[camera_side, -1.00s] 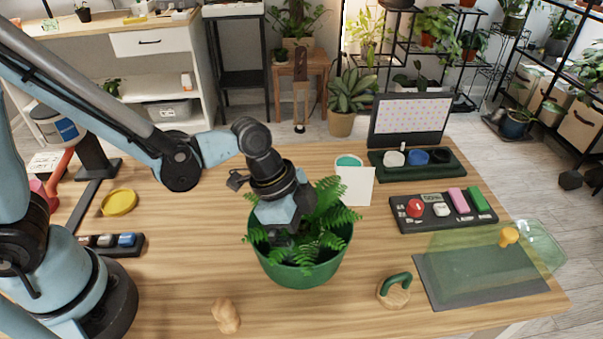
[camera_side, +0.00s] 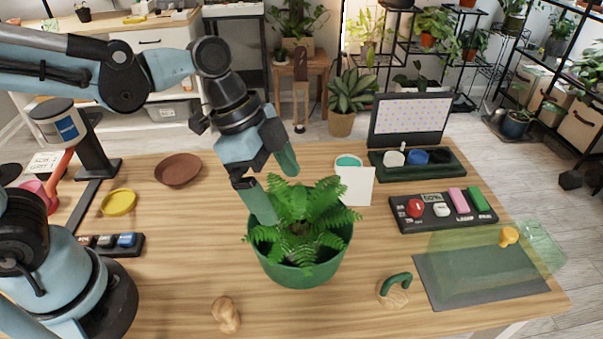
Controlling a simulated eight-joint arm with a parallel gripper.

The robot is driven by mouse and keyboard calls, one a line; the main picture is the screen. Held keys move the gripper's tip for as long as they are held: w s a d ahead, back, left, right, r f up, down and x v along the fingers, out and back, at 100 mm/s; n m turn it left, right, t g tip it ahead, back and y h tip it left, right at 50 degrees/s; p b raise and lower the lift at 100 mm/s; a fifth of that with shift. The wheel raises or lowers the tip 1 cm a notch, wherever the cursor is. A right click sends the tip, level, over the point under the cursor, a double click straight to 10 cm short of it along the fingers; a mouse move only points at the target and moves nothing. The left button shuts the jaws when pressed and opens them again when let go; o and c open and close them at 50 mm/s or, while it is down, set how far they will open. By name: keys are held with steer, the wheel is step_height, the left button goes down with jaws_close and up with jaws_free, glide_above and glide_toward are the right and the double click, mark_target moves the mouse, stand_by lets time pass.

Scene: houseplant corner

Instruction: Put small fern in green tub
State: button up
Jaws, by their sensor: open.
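The small fern (camera_side: 306,212) sits inside the green tub (camera_side: 302,272), its fronds spreading over the rim. The tub stands upright on the wooden table, right of the middle of my reach. My gripper (camera_side: 274,184) is open above the fern's upper left side, its two fingers spread apart and pointing down. One finger reaches down near the tub's back left rim; I cannot tell whether it touches a frond. No pot or soil of the fern shows, as the leaves cover them.
A brown saucer (camera_side: 178,169) and a yellow dish (camera_side: 119,202) lie at the left. A white card (camera_side: 356,186) stands behind the tub. A button panel (camera_side: 442,210) and a dark mat under a clear green cover (camera_side: 490,262) are at the right. A green-handled wooden tool (camera_side: 394,290) lies in front.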

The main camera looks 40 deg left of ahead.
steer(key=a+n+t+y, duration=0.4)
steer(key=a+n+t, duration=0.1)
steer(key=a+n, duration=0.8)
steer(key=shift+s+a+r, duration=0.35)
steer(key=shift+a, duration=0.65)
